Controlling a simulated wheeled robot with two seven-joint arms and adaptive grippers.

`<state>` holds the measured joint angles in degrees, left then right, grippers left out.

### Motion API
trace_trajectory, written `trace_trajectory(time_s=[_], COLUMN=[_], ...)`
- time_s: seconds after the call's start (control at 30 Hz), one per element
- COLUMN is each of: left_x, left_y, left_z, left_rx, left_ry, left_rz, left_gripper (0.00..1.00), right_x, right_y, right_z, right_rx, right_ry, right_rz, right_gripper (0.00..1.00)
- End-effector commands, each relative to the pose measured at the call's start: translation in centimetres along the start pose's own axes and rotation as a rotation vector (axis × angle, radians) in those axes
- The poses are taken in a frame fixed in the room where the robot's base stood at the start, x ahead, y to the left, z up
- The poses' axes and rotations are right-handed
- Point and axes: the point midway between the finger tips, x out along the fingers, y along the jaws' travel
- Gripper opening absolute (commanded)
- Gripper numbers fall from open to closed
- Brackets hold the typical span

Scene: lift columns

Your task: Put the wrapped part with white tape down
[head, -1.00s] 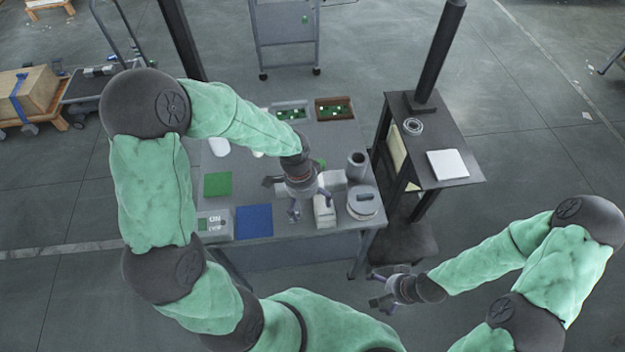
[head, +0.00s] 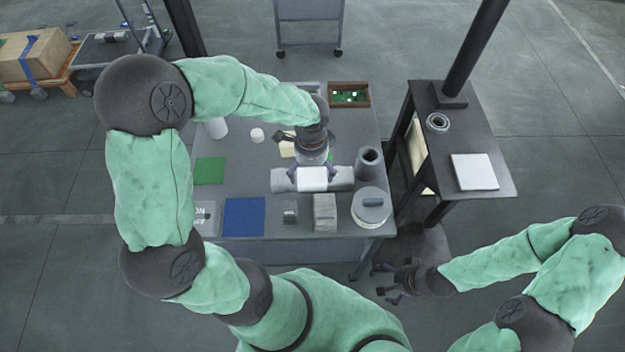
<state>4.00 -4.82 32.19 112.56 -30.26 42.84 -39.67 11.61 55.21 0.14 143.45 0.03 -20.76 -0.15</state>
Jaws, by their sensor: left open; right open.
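A grey wrapped part with a white band (head: 313,180) lies crosswise on the grey table (head: 255,160), seen in the head view. The white band is around its middle. My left gripper (head: 313,174) is directly over the part, with its fingers at either side of the white band. It is open; whether the fingers touch the part I cannot tell. The gripper and wrist hide the area just behind the part. My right gripper (head: 386,281) is open and empty, low in front of the table's right corner.
On the table are a green mat (head: 209,170), a blue mat (head: 244,216), a grey block (head: 325,212), a small metal block (head: 290,212), a round lidded tin (head: 370,207) and a dark cylinder (head: 369,162). A brown tray (head: 349,94) stands behind. A side stand (head: 455,140) is on the right.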

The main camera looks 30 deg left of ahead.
Motion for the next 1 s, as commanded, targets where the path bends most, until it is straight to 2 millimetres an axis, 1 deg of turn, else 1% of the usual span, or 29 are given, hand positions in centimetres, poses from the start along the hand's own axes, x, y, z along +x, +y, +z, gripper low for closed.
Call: trace_trajectory(time_s=[0.03, 0.17, 0.27, 0.4, 0.5, 0.6, 0.77, 0.87, 0.9, 0.97, 1.0], left_x=[0.5, 1.1, 2.2, 4.4, 5.5, 5.8, 5.6, 5.6, 5.6, 5.6, 5.6], left_y=[0.0, -0.1, -0.1, -0.1, -0.2, -0.2, -0.2, -0.2, -0.2, -0.2, -0.2], left_z=[0.0, 0.0, -0.1, -0.2, -0.2, -0.2, -0.2, -0.2, -0.2, -0.2, -0.2], left_rx=[-0.001, -0.002, -0.002, 0.000, -0.002, -0.003, -0.002, -0.002, -0.002, -0.002, -0.002], left_ry=[0.000, 0.000, 0.001, -0.001, 0.001, 0.001, 0.001, 0.001, 0.001, 0.001, 0.001], left_rz=[0.000, -0.001, 0.000, 0.002, 0.000, 0.000, -0.001, -0.001, -0.001, -0.001, -0.001], left_gripper=[1.00, 1.00, 1.00, 1.00, 1.00, 1.00, 1.00, 0.75, 0.63, 0.46, 0.35], right_x=[0.2, 0.5, 1.1, 2.1, 2.5, 2.5, 2.4, 2.4, 2.4, 2.4, 2.4], right_y=[0.1, 0.2, 0.4, 0.8, 0.9, 0.9, 0.9, 0.9, 0.9, 0.9, 0.9], right_z=[0.0, 0.0, -0.1, -0.1, -0.1, -0.1, -0.1, -0.1, -0.1, -0.1, -0.1], right_rx=[0.000, 0.000, 0.000, 0.000, 0.000, 0.000, 0.000, 0.000, 0.000, 0.000, 0.000], right_ry=[0.000, 0.000, 0.000, 0.000, 0.000, 0.000, 0.001, 0.001, 0.001, 0.001, 0.001], right_rz=[0.000, 0.000, 0.000, 0.000, 0.000, 0.000, 0.000, 0.000, 0.000, 0.000, 0.000], right_gripper=[1.00, 1.00, 1.00, 1.00, 1.00, 1.00, 1.00, 1.00, 1.00, 1.00, 1.00])
